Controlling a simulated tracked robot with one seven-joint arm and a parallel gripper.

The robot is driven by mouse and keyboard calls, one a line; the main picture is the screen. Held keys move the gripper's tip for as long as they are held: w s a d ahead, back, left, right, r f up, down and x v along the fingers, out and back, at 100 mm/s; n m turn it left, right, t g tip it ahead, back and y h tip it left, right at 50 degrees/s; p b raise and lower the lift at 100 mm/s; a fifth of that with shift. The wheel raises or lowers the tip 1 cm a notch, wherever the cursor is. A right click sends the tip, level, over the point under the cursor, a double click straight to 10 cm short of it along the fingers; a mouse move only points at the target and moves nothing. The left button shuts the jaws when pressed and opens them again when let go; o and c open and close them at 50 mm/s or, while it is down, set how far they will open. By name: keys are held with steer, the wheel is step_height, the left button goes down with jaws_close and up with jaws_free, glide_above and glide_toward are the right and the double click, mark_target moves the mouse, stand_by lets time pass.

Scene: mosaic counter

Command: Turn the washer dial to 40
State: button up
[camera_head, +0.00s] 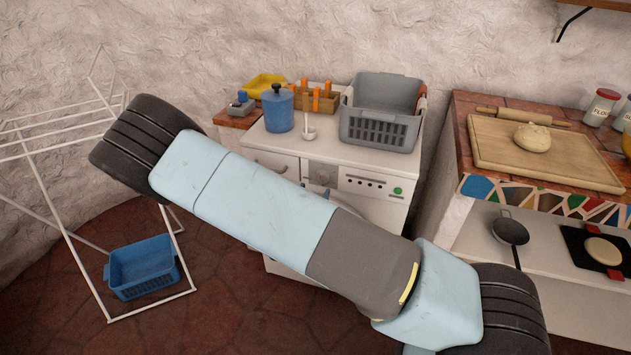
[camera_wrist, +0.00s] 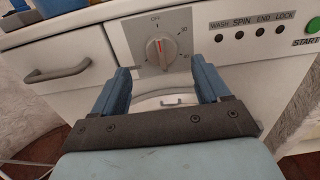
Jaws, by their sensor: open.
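The washer (camera_head: 375,210) stands against the wall, with its control panel along the top of its front. Its round grey dial (camera_wrist: 160,53) sits on a light plate in the wrist view, under a mark that reads OFF. A red line on the dial points up, close to that mark. In the head view the dial (camera_head: 320,174) shows just above my arm. My gripper (camera_wrist: 160,72) is open and empty. Its two blue fingers stand left and right of the dial, apart from it and slightly below it in the picture.
Left of the dial is a drawer with a grey handle (camera_wrist: 58,71). Right are several indicator lights and a green start button (camera_wrist: 313,25). A grey basket (camera_head: 378,130), a blue canister (camera_head: 278,110) and a ladle stand on top. A drying rack (camera_head: 60,215) is left.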

mark_target(320, 180)
steer(key=x, duration=0.6)
steer(key=shift+w+d, duration=0.15)
steer(key=shift+w, duration=0.25)
